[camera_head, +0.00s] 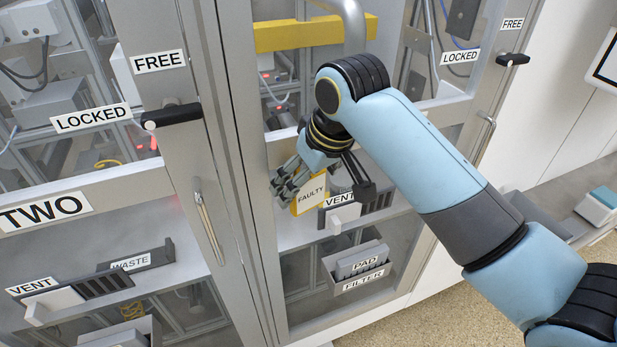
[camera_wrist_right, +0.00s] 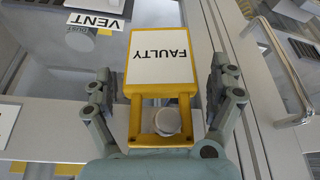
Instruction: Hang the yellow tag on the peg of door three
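The yellow tag (camera_head: 309,196) has a white face reading FAULTY. It is in front of the door to the right of door two; no number shows on that door. In the wrist view the tag (camera_wrist_right: 161,62) has a yellow loop at its near end, and the round pale head of a peg (camera_wrist_right: 167,121) shows inside the loop. My right gripper (camera_head: 288,182) is at the tag. In the wrist view its fingers (camera_wrist_right: 162,88) are spread on both sides of the tag with gaps, so it is open. My left gripper is not in view.
Door two (camera_head: 82,185) is at the left with a black latch handle (camera_head: 172,115). A vent slot (camera_head: 345,212) and a PAD FILTER bin (camera_head: 357,270) are right of and below the tag. A metal bar handle (camera_wrist_right: 288,75) is at the right in the wrist view.

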